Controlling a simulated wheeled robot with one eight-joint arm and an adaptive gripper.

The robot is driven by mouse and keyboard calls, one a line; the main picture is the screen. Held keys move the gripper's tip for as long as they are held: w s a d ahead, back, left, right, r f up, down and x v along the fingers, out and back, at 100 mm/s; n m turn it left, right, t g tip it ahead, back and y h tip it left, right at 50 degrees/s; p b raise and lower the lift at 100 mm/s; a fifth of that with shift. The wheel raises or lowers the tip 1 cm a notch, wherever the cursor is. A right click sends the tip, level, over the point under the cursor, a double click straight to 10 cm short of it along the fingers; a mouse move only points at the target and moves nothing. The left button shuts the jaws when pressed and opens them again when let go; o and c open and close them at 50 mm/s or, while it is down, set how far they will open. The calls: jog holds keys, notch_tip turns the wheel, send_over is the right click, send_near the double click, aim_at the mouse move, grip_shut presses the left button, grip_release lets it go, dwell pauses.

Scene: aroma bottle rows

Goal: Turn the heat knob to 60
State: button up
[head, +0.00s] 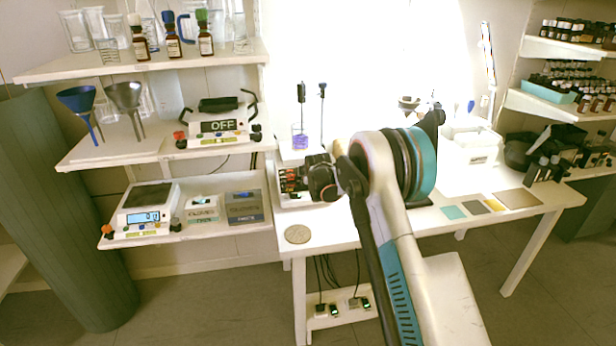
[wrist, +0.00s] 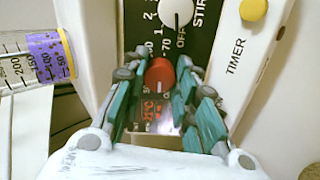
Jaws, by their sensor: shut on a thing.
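The red heat knob (wrist: 159,78) sits on the dark dial strip of a white stirring hotplate in the wrist view. Printed scale numbers surround it, partly covered; a 70 shows to its upper right. A pale mark shows on the knob's lower side, but I cannot read its exact setting. A red lit display (wrist: 152,112) lies below it, partly hidden. My gripper (wrist: 160,74) has its teal-padded fingers on both sides of the knob, shut on it. In the head view the hotplate (head: 292,182) stands on the table, largely hidden by my arm.
The white STIR knob (wrist: 176,12) and yellow TIMER button (wrist: 253,10) are close by. A cylinder of purple liquid (wrist: 50,58) stands left of the panel. Shelves (head: 200,232) with a scale and boxes are at the left. Coloured tiles (head: 474,207) lie on the table at right.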

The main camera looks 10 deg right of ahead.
jog(key=m+p, duration=0.1)
jog(key=m, duration=0.7)
jog(key=shift+p, duration=0.3)
jog(key=m, duration=0.4)
jog(key=shift+p, duration=0.3)
jog(key=m, duration=1.1)
jog(key=shift+a+y+p, duration=0.1)
jog(key=shift+y+p, duration=0.2)
jog(key=shift+p, duration=0.1)
jog(key=m, duration=0.3)
jog(key=shift+m, duration=2.2)
